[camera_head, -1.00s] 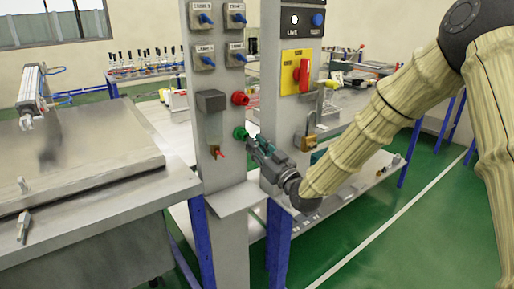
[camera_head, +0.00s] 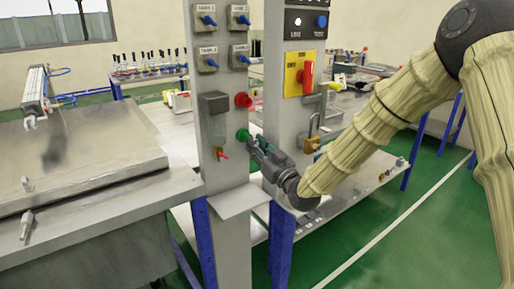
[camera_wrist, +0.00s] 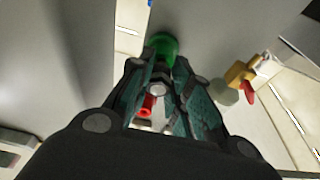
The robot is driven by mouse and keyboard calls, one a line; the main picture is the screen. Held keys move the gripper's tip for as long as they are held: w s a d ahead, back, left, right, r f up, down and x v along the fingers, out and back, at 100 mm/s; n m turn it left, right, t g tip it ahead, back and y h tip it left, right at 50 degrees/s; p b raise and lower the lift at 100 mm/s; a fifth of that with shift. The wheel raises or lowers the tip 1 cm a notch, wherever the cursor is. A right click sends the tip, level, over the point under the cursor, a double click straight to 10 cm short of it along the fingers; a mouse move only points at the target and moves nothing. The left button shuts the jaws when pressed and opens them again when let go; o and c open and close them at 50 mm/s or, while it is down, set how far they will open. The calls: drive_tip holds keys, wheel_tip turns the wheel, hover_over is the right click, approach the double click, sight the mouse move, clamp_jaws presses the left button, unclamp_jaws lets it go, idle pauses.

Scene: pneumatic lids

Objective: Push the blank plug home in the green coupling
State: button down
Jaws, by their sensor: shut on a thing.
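The green coupling (camera_head: 243,134) sits on the front of the grey post, below a red coupling (camera_head: 243,100). In the wrist view the green coupling (camera_wrist: 164,43) shows just past my fingertips. My gripper (camera_head: 256,144) points at it from the lower right, its tips right at the coupling. In the wrist view my gripper (camera_wrist: 161,62) has its fingers closed in around the coupling's near end. The blank plug cannot be made out separately; the fingers hide it, and how deep it sits cannot be told.
A filter bowl (camera_head: 216,128) with a red tap hangs left of the coupling. A brass padlock (camera_head: 310,143) and a red switch on a yellow plate (camera_head: 300,73) are on the right-hand post. A grey shelf (camera_head: 235,203) juts out below. A steel bench (camera_head: 90,190) stands left.

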drive_tip(key=shift+w+a, duration=0.35)
drive_tip(key=shift+w, duration=0.15)
drive_tip(key=c, duration=1.2)
unclamp_jaws()
drive_tip(key=shift+c, duration=0.2)
drive_tip(key=b+v, duration=0.1)
drive_tip(key=v, duration=0.6)
drive_tip(key=shift+b, duration=0.35)
drive_tip(key=v, duration=1.2)
drive_tip(key=shift+d+f, duration=0.1)
